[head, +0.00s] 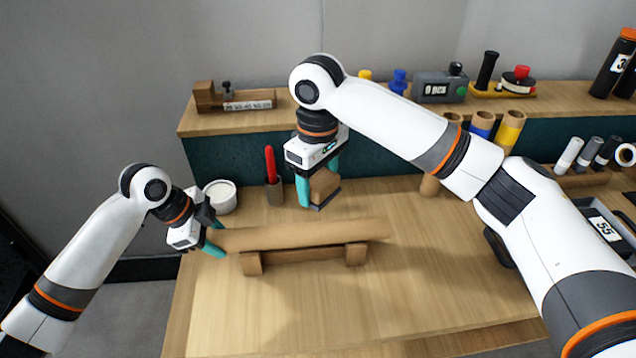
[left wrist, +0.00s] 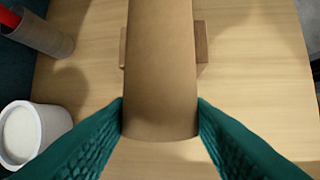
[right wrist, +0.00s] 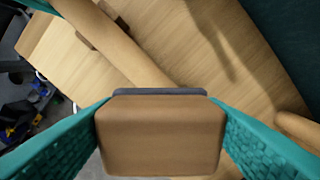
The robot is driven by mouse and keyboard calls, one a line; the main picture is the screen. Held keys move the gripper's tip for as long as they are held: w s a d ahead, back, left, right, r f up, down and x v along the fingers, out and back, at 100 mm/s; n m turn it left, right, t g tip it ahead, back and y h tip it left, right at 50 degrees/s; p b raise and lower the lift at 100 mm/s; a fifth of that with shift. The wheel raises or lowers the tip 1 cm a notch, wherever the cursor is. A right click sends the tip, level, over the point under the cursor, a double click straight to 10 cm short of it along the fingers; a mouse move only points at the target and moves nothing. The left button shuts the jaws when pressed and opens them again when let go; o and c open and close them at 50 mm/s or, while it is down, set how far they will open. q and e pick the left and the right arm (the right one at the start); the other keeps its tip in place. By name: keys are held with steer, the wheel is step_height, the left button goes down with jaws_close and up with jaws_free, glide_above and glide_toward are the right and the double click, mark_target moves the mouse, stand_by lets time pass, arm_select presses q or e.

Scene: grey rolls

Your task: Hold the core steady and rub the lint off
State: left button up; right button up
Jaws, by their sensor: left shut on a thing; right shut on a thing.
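A long brown cardboard core (head: 300,235) lies level on a wooden cradle (head: 306,256) with two end blocks. My left gripper (head: 216,237) is shut on the core's left end; in the left wrist view the core (left wrist: 160,70) sits between both teal fingers. My right gripper (head: 318,190) is shut on a brown block with a dark grey underside (head: 326,186). In the right wrist view this block (right wrist: 160,138) fills the space between the fingers. It is held above and behind the core, apart from it. No lint can be made out on the core.
A white tub (head: 220,196) and a holder with a red pen (head: 271,180) stand behind the core's left end. A shelf (head: 380,100) with tools runs along the back. The front of the table (head: 330,310) is clear.

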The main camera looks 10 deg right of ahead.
arm_select(q)
steer(key=o, duration=1.1)
steer(key=v, duration=1.2)
steer(key=shift+f, duration=0.1)
